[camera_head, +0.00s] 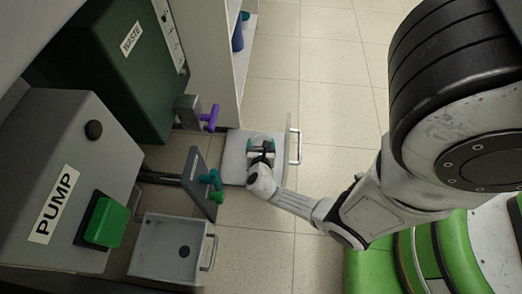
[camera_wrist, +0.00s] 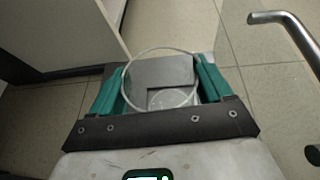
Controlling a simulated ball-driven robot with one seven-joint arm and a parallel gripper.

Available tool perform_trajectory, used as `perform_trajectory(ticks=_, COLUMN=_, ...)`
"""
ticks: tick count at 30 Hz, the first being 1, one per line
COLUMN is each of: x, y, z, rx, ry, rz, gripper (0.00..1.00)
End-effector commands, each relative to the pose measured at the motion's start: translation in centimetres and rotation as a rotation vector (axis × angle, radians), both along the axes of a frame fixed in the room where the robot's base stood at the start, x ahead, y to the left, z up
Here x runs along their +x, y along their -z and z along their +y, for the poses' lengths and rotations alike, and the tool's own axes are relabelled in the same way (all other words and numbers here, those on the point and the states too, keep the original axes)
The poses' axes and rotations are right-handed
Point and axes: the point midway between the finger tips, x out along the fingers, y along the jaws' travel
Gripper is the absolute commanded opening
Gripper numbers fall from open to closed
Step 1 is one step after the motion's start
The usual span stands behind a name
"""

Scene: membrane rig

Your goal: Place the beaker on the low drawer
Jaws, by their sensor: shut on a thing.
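The beaker (camera_wrist: 168,97) is clear and round-rimmed. In the wrist view it sits between the teal fingers of my gripper (camera_wrist: 160,85), which is shut on it. In the head view my gripper (camera_head: 262,147) is above a pale open drawer (camera_head: 233,165) with a bar handle (camera_head: 298,147) at its right side. The beaker is too small and covered there to make out clearly. I cannot tell whether its base touches the drawer. Another grey open drawer (camera_head: 150,245) with a handle is at the lower left.
A grey PUMP box (camera_head: 65,150) with a green button (camera_head: 106,222) and a dark green WASTE box (camera_head: 110,70) stand at left. Purple (camera_head: 212,118), teal (camera_head: 212,178) and green (camera_head: 217,197) valve handles stick out near the drawers. Tiled floor (camera_head: 325,90) is clear at right.

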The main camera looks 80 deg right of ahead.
Motion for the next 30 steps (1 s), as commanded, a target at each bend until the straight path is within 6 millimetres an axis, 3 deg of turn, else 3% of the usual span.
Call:
perform_trajectory(ticks=1, x=0.0, y=1.2, z=0.0, rx=0.001, ry=0.002, rz=0.0, gripper=0.47)
perform_trajectory(ticks=6, x=0.0, y=3.0, z=0.0, rx=0.001, ry=0.002, rz=0.001, gripper=0.47)
perform_trajectory(ticks=18, x=0.0, y=3.2, z=0.0, rx=0.0, ry=0.0, rz=0.0, gripper=0.47)
perform_trajectory(ticks=19, x=0.0, y=3.1, z=0.0, rx=0.0, ry=0.0, rz=0.0, gripper=0.82)
perform_trajectory(ticks=25, x=0.0, y=3.1, z=0.0, rx=0.0, ry=0.0, rz=0.0, gripper=1.0)
perform_trajectory(ticks=30, x=0.0, y=3.1, z=0.0, rx=0.0, ry=0.0, rz=0.0, gripper=1.0)
